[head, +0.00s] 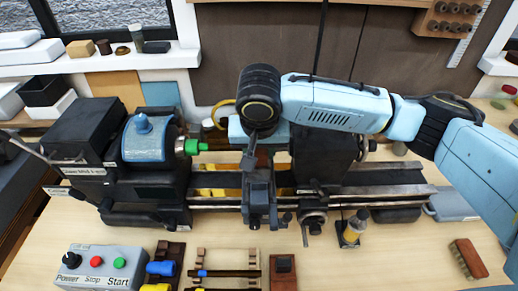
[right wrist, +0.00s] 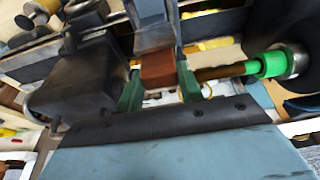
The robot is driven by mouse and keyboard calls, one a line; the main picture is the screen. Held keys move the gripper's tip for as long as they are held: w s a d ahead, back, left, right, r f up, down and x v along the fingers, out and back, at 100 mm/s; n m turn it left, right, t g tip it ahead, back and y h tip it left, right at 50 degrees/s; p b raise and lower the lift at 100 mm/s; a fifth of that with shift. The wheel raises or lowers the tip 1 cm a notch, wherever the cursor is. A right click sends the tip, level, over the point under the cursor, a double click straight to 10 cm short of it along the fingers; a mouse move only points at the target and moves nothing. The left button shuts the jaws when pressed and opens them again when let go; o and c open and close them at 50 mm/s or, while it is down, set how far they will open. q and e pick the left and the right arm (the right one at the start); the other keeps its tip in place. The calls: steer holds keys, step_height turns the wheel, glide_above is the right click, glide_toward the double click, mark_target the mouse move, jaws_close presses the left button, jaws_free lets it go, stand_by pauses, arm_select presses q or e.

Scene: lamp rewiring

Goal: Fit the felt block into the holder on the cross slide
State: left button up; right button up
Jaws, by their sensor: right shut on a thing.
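My right gripper (right wrist: 158,84) has green fingers that are shut on the felt block, a small red-brown block (right wrist: 157,69). In the right wrist view the block touches or nearly touches a grey metal part (right wrist: 153,36) on the cross slide, which seems to be the holder; I cannot tell if the block sits in it. In the head view the right gripper's light blue body (head: 239,131) is over the back of the cross slide (head: 258,198). Its fingers and the block are hidden there. My left gripper is not in view.
The lathe headstock (head: 150,142) is at the left, with a green collar (head: 192,147) facing the slide; a rod beside the block shows in the wrist view (right wrist: 222,71). The switch box (head: 92,268) and tool racks (head: 225,264) stand in front. A brush (head: 468,258) lies at right.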

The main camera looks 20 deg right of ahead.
steer(key=shift+f+b, duration=0.3)
steer(key=shift+f, duration=0.9)
stand_by(0.4)
steer(key=o, duration=1.1)
steer(key=shift+c, duration=0.2)
